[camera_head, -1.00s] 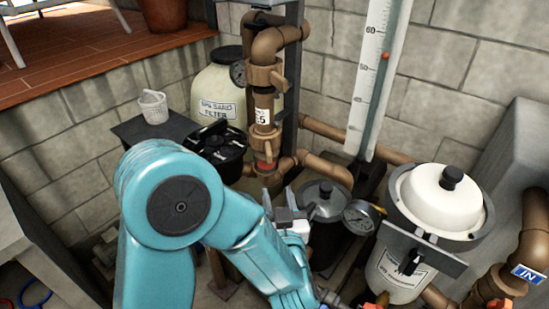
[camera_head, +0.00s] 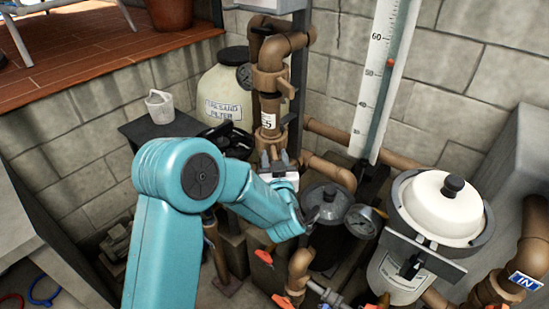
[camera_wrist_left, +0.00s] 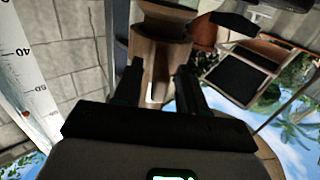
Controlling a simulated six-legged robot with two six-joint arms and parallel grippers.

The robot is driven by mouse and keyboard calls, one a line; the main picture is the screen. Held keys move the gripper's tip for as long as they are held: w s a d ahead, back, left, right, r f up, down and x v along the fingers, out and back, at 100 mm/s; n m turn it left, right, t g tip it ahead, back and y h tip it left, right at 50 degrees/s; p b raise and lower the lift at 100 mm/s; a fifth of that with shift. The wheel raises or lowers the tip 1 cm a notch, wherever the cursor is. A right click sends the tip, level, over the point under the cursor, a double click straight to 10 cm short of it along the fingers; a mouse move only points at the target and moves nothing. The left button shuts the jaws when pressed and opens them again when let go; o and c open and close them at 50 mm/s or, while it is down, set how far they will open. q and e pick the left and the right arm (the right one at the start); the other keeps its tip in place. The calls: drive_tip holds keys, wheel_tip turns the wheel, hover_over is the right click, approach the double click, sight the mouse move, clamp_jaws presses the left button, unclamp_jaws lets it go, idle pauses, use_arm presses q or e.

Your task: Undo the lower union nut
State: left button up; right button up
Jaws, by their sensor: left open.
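A brown vertical pipe (camera_head: 267,103) with a white label stands behind my left gripper. A wider brown collar (camera_head: 268,133) shows just below the label. I cannot tell for sure whether it is the lower union nut. My left gripper (camera_head: 275,157) is open in front of the pipe's lower part, fingers pointing up and away, and hides what is behind it. In the left wrist view, brown pipework (camera_wrist_left: 158,62) shows beyond and between the two dark, spread fingers (camera_wrist_left: 158,88). Contact cannot be told. My right gripper is not in view.
A pale sand filter tank (camera_head: 222,92) stands behind left. A dark lidded pot (camera_head: 327,203) and a gauge (camera_head: 362,221) are close right of my gripper. A white-lidded canister (camera_head: 440,208) stands further right. A tall scale (camera_head: 377,85) leans behind. Orange-handled valves (camera_head: 283,301) are in front.

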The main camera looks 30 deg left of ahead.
use_arm(q)
clamp_jaws()
